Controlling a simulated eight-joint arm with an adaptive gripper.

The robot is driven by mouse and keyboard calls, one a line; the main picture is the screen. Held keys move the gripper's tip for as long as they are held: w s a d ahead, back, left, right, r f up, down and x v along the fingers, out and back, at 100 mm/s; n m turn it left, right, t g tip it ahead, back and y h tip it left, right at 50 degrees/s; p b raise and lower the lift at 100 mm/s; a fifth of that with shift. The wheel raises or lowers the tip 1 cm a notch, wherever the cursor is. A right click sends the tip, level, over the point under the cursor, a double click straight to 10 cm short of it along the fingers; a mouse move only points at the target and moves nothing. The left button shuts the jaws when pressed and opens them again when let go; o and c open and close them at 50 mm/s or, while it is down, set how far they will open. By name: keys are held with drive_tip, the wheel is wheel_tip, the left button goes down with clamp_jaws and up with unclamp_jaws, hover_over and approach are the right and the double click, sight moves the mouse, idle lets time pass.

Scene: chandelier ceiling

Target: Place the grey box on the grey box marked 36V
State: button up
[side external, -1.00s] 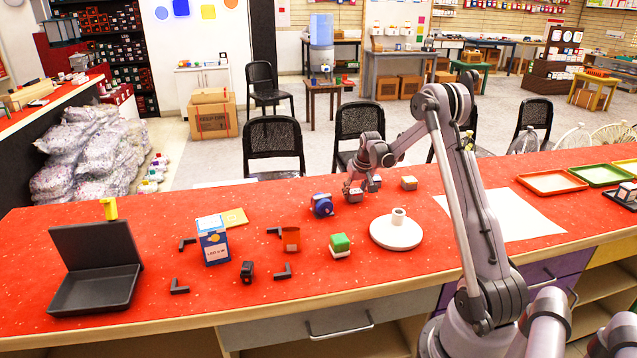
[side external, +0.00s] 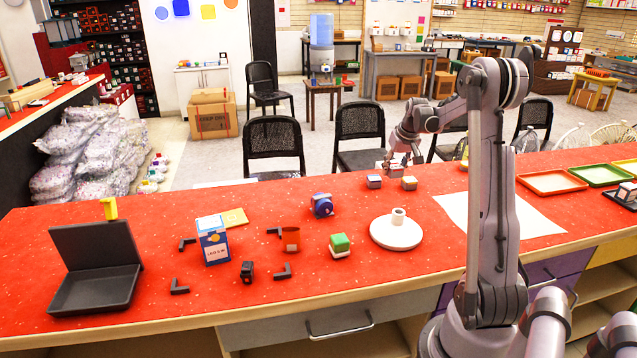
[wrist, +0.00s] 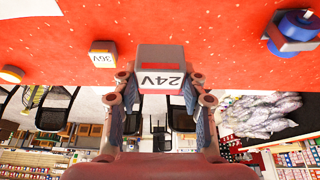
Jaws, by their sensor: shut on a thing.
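A small grey box marked 24V (wrist: 160,58) is between the fingers of my gripper (wrist: 161,80) in the wrist view. The fingers are shut on its two sides. The box marked 36V (wrist: 103,54) stands apart, to the left in the wrist view.
A blue object (side external: 321,205) stands to the left on the red table (side external: 400,280). A white round stand (side external: 396,235) is in front. A white sheet (side external: 530,215) and trays (side external: 552,182) lie to the right. Chairs (side external: 358,135) stand behind the table.

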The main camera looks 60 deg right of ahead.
sight(411, 177)
drive_tip(key=s+d+m+g+h, duration=0.1)
drive_tip(key=d+m+g, duration=0.2)
drive_tip(key=d+m, duration=0.85)
drive_tip(key=shift+s+d+f+n+h, duration=0.1)
drive_tip(key=shift+d+f+n, duration=0.35)
drive_tip(key=shift+f, duration=0.75)
drive_tip(key=shift+s+d+f+n+h, duration=0.1)
drive_tip(key=shift+d+f+n, duration=0.35)
drive_tip(key=shift+f, duration=0.7)
drive_tip(key=shift+s+d+f+n+h, duration=0.1)
drive_tip(key=shift+d+f+n, duration=0.15)
drive_tip(key=shift+d+f, duration=0.65)
drive_tip(key=shift+a+f, duration=0.3)
drive_tip(key=shift+f, duration=0.1)
drive_tip(key=o, duration=1.2)
drive_tip(key=shift+c, duration=0.2)
drive_tip(key=shift+w, duration=0.1)
